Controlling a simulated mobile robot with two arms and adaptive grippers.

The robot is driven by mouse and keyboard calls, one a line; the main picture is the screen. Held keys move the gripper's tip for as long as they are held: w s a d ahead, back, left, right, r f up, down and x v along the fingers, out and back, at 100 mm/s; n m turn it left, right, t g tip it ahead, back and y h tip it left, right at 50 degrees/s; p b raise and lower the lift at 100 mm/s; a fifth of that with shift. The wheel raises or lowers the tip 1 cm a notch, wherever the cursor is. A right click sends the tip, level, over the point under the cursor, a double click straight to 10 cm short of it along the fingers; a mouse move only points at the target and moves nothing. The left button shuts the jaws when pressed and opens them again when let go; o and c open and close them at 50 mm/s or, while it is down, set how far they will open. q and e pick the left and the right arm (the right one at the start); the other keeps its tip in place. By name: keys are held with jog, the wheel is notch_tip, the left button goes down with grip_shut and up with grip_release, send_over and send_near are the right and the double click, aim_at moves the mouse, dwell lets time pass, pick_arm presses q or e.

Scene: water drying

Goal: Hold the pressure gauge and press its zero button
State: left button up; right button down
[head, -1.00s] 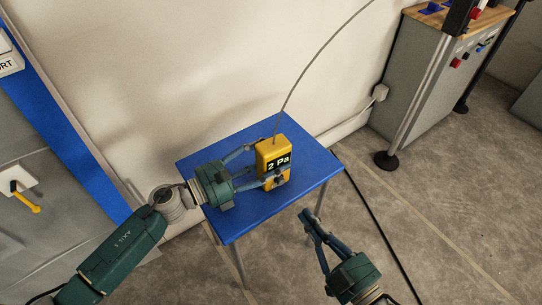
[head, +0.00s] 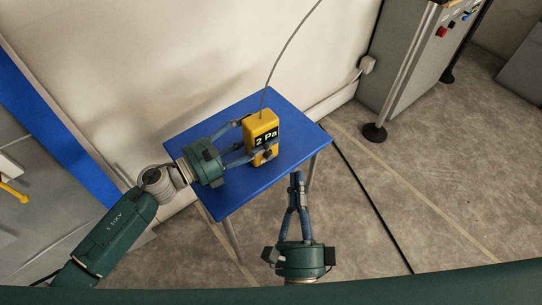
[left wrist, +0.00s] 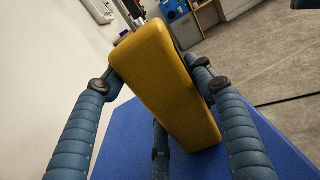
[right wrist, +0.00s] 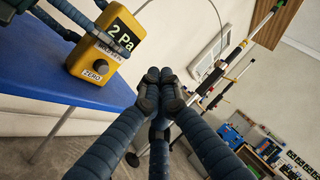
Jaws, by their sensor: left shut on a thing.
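The yellow pressure gauge (head: 263,128) stands on the blue table (head: 220,203) and its display reads 2 Pa. My left gripper (head: 256,138) is shut on the gauge from the left, with fingers on both sides of it. The left wrist view shows the plain yellow back of the gauge (left wrist: 165,80) between the fingers. In the right wrist view the gauge face shows the zero button (right wrist: 101,67) above a ZERO label. My right gripper (head: 297,180) has its fingertips together and empty, in front of the table edge and apart from the gauge.
A thin cable (head: 274,65) rises from the top of the gauge. A grey cabinet (head: 408,50) with buttons stands at the upper right, beside a metal post with a black foot (head: 375,132). A black cable runs along the floor right of the table.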

aim_at(269, 156)
notch_tip(269, 156, down, 6)
jog(key=m+g+h, duration=0.3)
jog(key=m, duration=0.4)
jog(key=shift+s+d, duration=0.4)
jog(key=shift+d, duration=0.05)
jog(key=shift+w+a, duration=0.75)
jog(key=shift+w, duration=0.5)
jog(key=shift+w+a, duration=0.75)
jog(key=shift+w, duration=0.5)
jog(key=shift+w+a, duration=0.75)
jog(key=shift+w, duration=0.5)
jog(key=shift+w+a+r, duration=0.1)
jog(key=shift+w, duration=0.05)
jog(key=shift+w+a, duration=0.15)
jog(key=shift+w, duration=0.1)
